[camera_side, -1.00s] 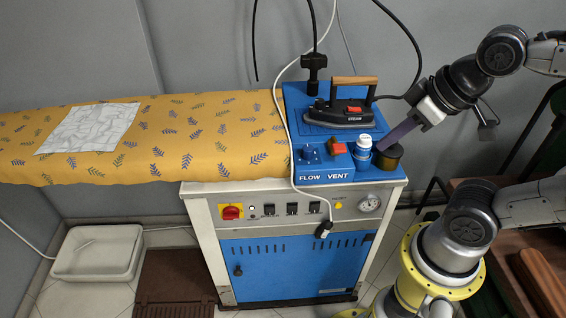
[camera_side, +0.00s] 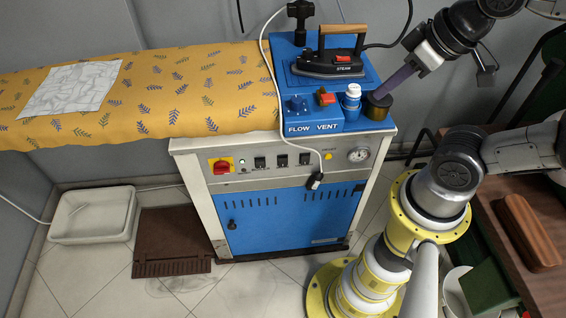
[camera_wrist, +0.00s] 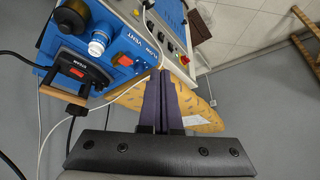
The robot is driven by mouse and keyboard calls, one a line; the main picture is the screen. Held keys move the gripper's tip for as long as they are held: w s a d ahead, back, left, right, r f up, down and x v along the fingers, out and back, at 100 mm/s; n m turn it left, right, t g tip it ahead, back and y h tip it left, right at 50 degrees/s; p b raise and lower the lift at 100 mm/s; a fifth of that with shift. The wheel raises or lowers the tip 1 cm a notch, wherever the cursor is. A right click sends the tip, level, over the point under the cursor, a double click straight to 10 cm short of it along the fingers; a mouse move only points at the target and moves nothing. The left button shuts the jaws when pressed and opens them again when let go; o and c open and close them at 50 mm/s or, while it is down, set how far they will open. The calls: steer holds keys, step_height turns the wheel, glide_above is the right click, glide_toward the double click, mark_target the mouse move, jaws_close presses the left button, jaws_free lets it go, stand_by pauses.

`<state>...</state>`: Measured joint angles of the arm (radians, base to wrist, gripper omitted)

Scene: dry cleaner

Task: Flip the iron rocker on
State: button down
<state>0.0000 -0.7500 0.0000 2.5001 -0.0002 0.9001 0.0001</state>
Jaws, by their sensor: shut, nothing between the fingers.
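Several small black rockers (camera_side: 282,159) sit in a row on the cream front panel (camera_side: 186,170) of the ironing machine. Their labels are too small to read, so I cannot tell which one is the iron's or how each is set. The row also shows in the wrist view (camera_wrist: 160,37), beyond my fingertips. My gripper (camera_side: 379,93) is shut and empty, its purple fingers pointing down-left near the dark round pot at the machine's right end. In the wrist view my gripper (camera_wrist: 160,74) shows the fingers pressed together, apart from the rockers.
The panel also has a red-yellow switch (camera_side: 219,167), green lamp (camera_side: 241,162) and gauge (camera_side: 359,154). A pale cable hangs in front of it. The blue top holds an iron (camera_side: 325,66), white-capped bottle (camera_side: 351,98), red rocker (camera_side: 326,98) and dark pot (camera_side: 377,106).

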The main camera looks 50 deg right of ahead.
steer(key=w+a+r+n+t+y, duration=0.1)
steer(key=w+n+t, duration=0.1)
steer(key=w, duration=0.5)
steer(key=w+a+n+t, duration=0.1)
steer(key=w+a+t, duration=0.15)
steer(key=w, duration=0.35)
steer(key=w+a+f+n, duration=0.1)
steer(key=w+f, duration=0.2)
steer(key=f, duration=0.2)
steer(key=w+f+n, duration=0.1)
steer(key=w+f, duration=0.2)
steer(key=f, duration=0.2)
steer(key=s+f+n+g, duration=0.1)
steer(key=s+f, duration=0.1)
steer(key=f, duration=0.4)
steer(key=s+a+f+n+g+h, duration=0.1)
steer(key=s+f, duration=0.2)
steer(key=f, duration=0.3)
steer(key=s+f+g, duration=0.1)
steer(key=s+f, duration=0.2)
steer(key=f, duration=0.3)
steer(key=shift+a+n+h, duration=0.15)
steer(key=shift+n+h, duration=0.25)
steer(key=shift+s, duration=0.1)
